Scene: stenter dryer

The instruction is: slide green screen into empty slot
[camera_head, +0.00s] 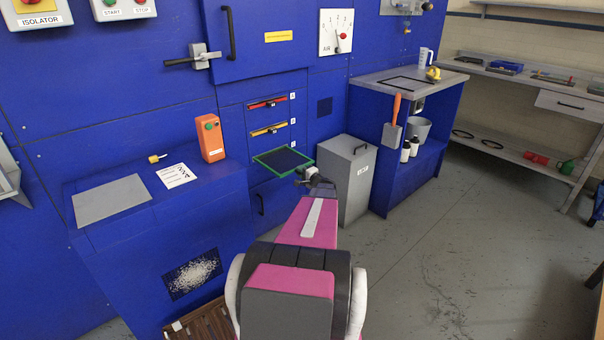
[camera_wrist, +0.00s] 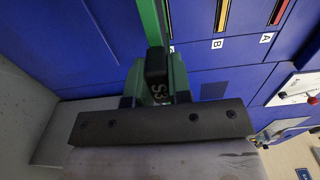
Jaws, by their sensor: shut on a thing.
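The green screen (camera_head: 282,161) is a flat green frame with dark mesh, roughly level in front of the blue machine. My gripper (camera_head: 309,175) is shut on its near right edge, by a black handle marked S3 (camera_wrist: 157,85) in the wrist view. The green frame (camera_wrist: 152,22) runs away from the gripper there. A red screen (camera_head: 267,102) sits in the slot marked A, and a yellow screen (camera_head: 268,129) in slot B below it. The lowest slot's label (camera_head: 293,145) shows above the green screen. The slot opening is mostly hidden, so I cannot tell whether the screen's far edge is inside it.
A grey lidded bin (camera_head: 347,178) stands close right of my gripper. A blue cabinet ledge with an orange box (camera_head: 209,138) lies to the left. A workbench (camera_head: 408,84) with a hanging scoop stands right. The floor at right is clear.

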